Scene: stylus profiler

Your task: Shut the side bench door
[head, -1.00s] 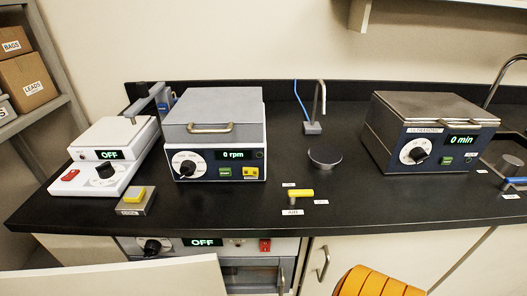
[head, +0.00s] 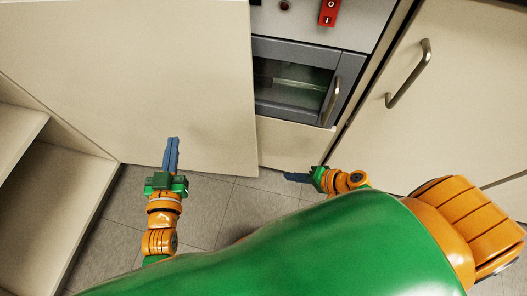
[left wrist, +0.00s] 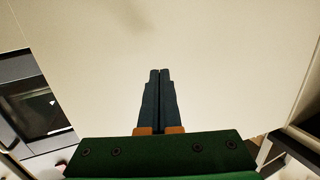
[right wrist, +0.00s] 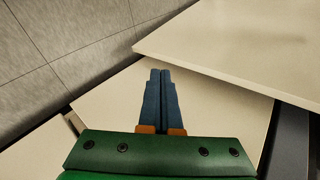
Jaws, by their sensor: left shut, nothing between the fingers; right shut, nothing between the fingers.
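The side bench door is the large cream panel (head: 130,75) at the left of the head view. It stands open, swung out from the bench front, with its free edge beside the oven. It fills most of the left wrist view (left wrist: 225,60) and shows at upper right in the right wrist view (right wrist: 260,45). My left gripper (head: 173,140) is shut and empty, pointing at the door's face near its lower part; I cannot tell whether it touches. My right gripper (head: 286,177) is shut and empty, low near the floor, just right of the door's lower corner.
An oven with a glass window (head: 290,82) and a red switch (head: 328,12) sits in the bench. A closed cupboard door with a bar handle (head: 408,73) is to its right. Open shelving (head: 45,215) stands at far left. Grey floor tiles (head: 225,205) lie below.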

